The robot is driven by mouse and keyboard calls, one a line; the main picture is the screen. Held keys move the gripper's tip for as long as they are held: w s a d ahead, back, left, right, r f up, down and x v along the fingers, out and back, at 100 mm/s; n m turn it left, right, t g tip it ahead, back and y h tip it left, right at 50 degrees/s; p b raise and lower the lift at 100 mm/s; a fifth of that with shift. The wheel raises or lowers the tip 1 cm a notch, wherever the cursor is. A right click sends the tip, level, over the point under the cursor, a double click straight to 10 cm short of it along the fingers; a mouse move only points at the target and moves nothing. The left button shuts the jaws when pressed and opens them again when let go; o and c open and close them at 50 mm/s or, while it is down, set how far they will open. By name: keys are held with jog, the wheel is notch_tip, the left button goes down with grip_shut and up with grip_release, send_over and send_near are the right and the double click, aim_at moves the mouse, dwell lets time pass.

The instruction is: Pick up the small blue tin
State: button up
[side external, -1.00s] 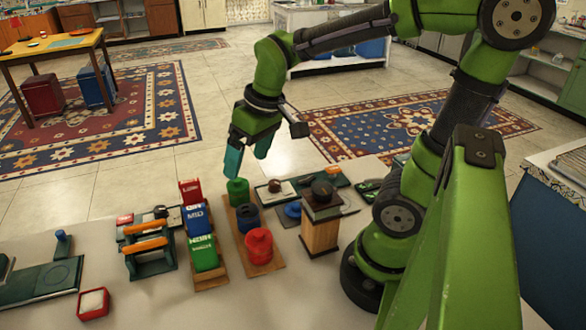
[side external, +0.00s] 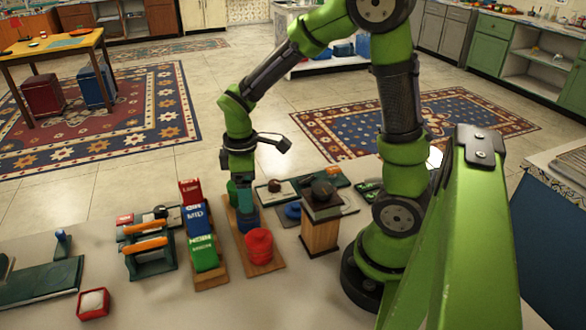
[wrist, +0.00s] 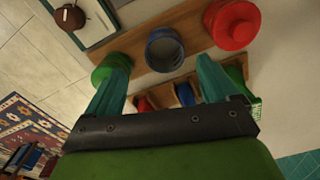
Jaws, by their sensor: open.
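The small blue tin (side external: 248,225) stands upright on a wooden board, between the green tin (side external: 232,188) and the red tin (side external: 259,245). In the wrist view the blue tin (wrist: 165,52) lies ahead between my two fingertips, with the green tin (wrist: 112,67) by the left finger and the red tin (wrist: 231,25) to the upper right. My gripper (side external: 246,203) points down at the blue tin and hides part of it in the side view. In the wrist view my gripper (wrist: 160,65) is open, with a finger towards each side of the tin. Contact cannot be told.
A row of red, blue and green boxes (side external: 198,226) stands close to the left of the wooden board (side external: 268,267). A wooden box with a dark top (side external: 320,236) stands to the right. A rack with orange bars (side external: 147,245) is farther left.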

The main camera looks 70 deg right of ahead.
jog(key=f, duration=0.7)
jog(key=shift+a+f, duration=0.1)
jog(key=shift+a, duration=0.2)
jog(key=shift+c, duration=0.4)
jog(key=c, duration=1)
jog(key=shift+c, duration=0.3)
